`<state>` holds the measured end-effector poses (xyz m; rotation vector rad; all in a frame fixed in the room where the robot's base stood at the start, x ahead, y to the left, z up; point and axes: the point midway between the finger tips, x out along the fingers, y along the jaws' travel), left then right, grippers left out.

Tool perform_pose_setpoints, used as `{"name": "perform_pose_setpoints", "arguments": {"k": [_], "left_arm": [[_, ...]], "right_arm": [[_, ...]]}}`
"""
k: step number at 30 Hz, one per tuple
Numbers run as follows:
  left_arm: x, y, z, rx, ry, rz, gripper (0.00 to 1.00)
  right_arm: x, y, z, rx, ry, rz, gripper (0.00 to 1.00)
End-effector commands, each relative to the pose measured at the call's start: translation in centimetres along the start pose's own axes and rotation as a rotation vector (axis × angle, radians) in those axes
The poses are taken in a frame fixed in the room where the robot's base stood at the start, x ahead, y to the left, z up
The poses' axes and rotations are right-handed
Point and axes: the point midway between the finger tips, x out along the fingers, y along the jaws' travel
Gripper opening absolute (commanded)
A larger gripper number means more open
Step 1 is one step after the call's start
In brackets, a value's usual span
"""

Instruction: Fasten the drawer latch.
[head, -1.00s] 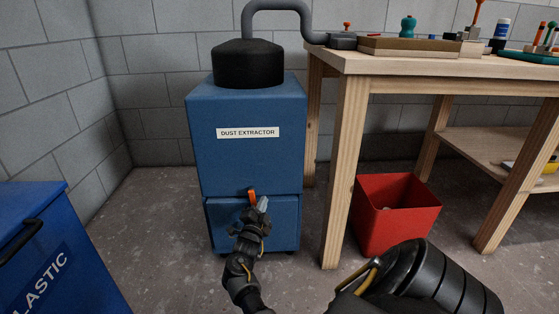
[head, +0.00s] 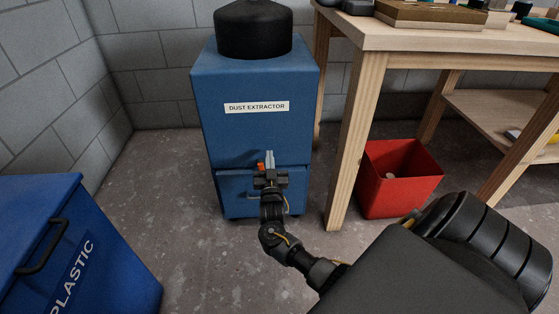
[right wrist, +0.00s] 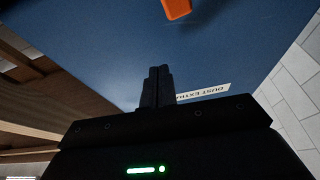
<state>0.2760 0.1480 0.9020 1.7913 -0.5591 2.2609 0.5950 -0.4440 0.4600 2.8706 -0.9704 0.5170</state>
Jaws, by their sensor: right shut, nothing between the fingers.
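The orange latch (head: 261,166) is on the front of the blue dust extractor (head: 250,75), at the seam above its lower drawer (head: 230,188). My right gripper (head: 269,159) is shut and empty, its fingers pointing up just right of the latch and partly in front of it. Whether they touch cannot be told in the head view. In the right wrist view, the latch (right wrist: 178,8) shows at the top edge, apart in the picture from the shut fingertips (right wrist: 160,70). The gripper and wrist hide part of the drawer front. My left gripper is out of view.
A blue plastic bin (head: 70,250) stands at the left. A wooden workbench (head: 345,130) stands at the right, with a red bin (head: 395,190) beside its front leg. Bare concrete floor (head: 175,190) lies between the blue bin and the extractor.

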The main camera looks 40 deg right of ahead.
Motion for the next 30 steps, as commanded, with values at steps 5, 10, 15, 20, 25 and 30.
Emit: {"name": "perform_pose_setpoints", "arguments": {"k": [5,10,15,20,25,30], "left_arm": [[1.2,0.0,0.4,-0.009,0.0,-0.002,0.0],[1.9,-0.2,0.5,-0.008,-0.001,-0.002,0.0],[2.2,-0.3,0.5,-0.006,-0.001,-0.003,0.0],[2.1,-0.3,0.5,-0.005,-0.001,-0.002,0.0],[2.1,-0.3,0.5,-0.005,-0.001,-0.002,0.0],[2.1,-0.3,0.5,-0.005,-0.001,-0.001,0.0]], "right_arm": [[-4.0,0.7,0.1,-0.005,-0.007,0.008,0.0],[-7.4,0.5,0.1,-0.003,-0.006,0.007,0.0],[-10.1,0.6,0.7,0.009,-0.048,-0.005,0.0],[-11.5,0.2,2.5,0.048,-0.237,-0.062,0.0],[-13.8,-0.5,3.8,0.063,-0.43,-0.138,0.0],[-17.0,-1.2,4.4,0.057,-0.617,-0.228,0.0]]}}
